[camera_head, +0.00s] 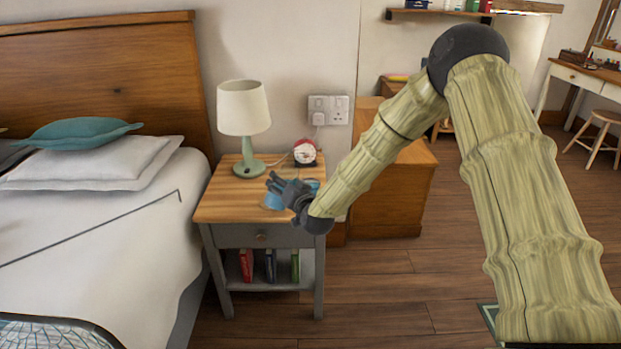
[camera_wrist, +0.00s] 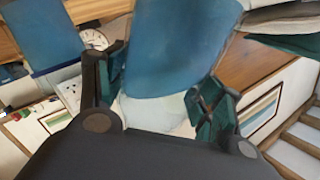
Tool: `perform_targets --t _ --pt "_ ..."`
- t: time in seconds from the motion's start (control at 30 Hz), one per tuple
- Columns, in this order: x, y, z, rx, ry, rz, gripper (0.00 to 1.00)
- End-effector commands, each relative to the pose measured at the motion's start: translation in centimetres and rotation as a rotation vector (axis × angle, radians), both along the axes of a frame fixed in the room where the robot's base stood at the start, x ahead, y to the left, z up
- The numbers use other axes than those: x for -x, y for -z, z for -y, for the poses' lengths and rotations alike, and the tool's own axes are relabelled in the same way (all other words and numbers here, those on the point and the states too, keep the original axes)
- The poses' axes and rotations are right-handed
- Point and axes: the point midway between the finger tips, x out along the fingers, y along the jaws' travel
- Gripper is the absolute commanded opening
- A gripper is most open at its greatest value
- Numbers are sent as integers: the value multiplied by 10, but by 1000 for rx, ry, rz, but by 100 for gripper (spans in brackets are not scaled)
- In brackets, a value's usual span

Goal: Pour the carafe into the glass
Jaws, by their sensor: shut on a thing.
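My gripper (camera_head: 277,184) is over the right part of the nightstand top, its fingers pointing left. In the wrist view its two dark fingers (camera_wrist: 160,95) are shut on a large blue vessel with a pale, see-through part, which looks like the carafe (camera_wrist: 175,45). In the head view, blue shows just below the fingers (camera_head: 272,201) and again behind my wrist (camera_head: 313,184). A second blue vessel, likely the glass (camera_wrist: 42,38), stands to the left in the wrist view, apart from the held one. I cannot tell the held vessel's tilt or contents.
The nightstand (camera_head: 222,209) also bears a table lamp (camera_head: 243,110) at the back left and a red alarm clock (camera_head: 305,152) at the back. Books (camera_head: 270,266) stand on its lower shelf. The bed (camera_head: 110,235) is close on the left; a wooden cabinet (camera_head: 395,195) is on the right.

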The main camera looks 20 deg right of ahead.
Motion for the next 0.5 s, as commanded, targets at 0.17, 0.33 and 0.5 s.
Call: perform_targets --t 0.17,0.33,0.5 --pt "0 5 -4 103 -1 43 17" --pt "1 5 -6 202 0 83 17" --pt "2 8 -8 306 -1 123 17"
